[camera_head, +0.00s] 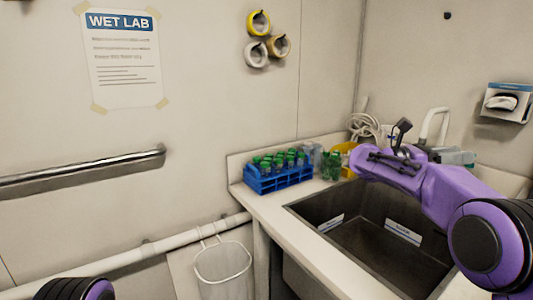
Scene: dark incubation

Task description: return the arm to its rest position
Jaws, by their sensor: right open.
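My right arm (446,194), purple with black joints, comes in from the right and reaches over the sink. Only a purple and black part of my left arm (76,289) shows at the bottom left edge. My left gripper is out of view.
A blue rack (279,181) with several green-capped tubes stands on the counter (268,207), left of the dark sink (368,242). Green-capped bottles (331,165) and a yellow container (349,152) are behind the sink. A metal rail (85,172) runs along the left wall.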

